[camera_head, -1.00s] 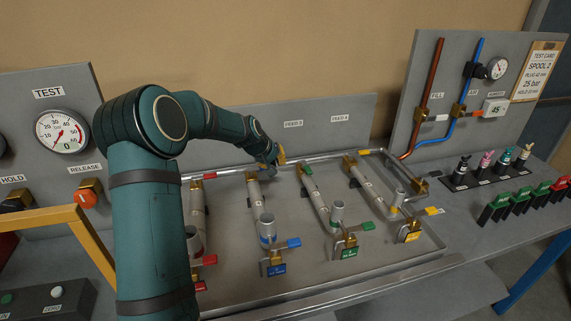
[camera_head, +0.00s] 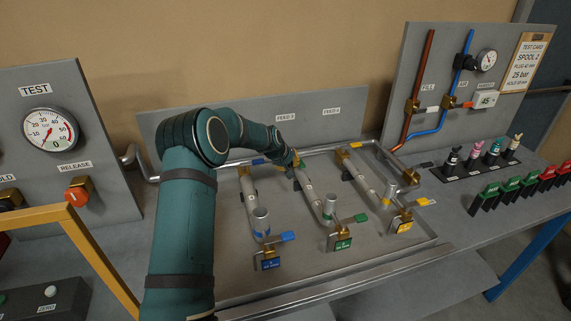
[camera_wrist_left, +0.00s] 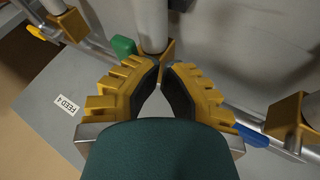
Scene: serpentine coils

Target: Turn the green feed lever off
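The green feed lever (camera_wrist_left: 123,46) shows in the left wrist view beside a brass valve block (camera_wrist_left: 167,48) at the end of a grey pipe (camera_wrist_left: 152,22). In the head view, it is mostly hidden at my left gripper (camera_head: 296,161), which is over the back end of the green-marked branch. In the left wrist view, my left gripper (camera_wrist_left: 163,67) has a small gap between its dark pads and holds nothing. Its tips are close to the valve block, with the lever just outside one finger; I cannot tell whether they touch. My right gripper is not in view.
The blue feed lever (camera_wrist_left: 250,138) and yellow feed lever (camera_wrist_left: 37,33) flank the green one. The back panel (camera_head: 350,115) stands close behind. Pipes (camera_head: 310,190) run across the tray.

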